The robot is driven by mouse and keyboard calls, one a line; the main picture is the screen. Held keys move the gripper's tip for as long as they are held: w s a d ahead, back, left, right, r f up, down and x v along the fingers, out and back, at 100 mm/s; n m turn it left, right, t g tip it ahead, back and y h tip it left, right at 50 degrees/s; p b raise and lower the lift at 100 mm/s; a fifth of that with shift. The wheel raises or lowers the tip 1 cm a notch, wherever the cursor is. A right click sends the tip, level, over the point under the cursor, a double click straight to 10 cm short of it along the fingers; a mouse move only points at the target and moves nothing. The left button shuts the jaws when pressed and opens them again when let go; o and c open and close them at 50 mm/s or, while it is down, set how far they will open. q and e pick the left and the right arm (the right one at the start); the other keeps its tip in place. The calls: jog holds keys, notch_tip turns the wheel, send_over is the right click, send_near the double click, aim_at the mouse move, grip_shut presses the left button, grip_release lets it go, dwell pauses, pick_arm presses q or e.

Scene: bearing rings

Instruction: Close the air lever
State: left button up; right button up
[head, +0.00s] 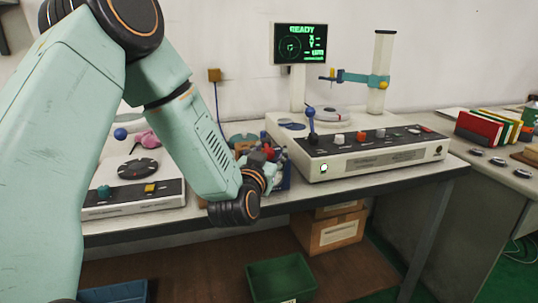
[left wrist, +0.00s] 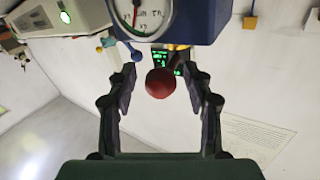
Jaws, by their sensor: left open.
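A round red knob (left wrist: 160,83) shows in the left wrist view, centred between the two fingers of my left gripper (left wrist: 160,88). The fingers are open, with a gap on both sides of the knob. A blue body with a white dial gauge (left wrist: 142,14) is just beyond the knob. In the head view my left gripper (head: 268,157) is low over the bench beside a blue box (head: 284,180), and partly hides what is there. My right gripper is not in view.
Another white machine (head: 130,190) stands left. A green bin (head: 280,278) is below the bench.

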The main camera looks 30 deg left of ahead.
pick_arm(q)
jog(key=shift+s, duration=0.15)
jog(key=shift+c, duration=1.4)
grip_shut()
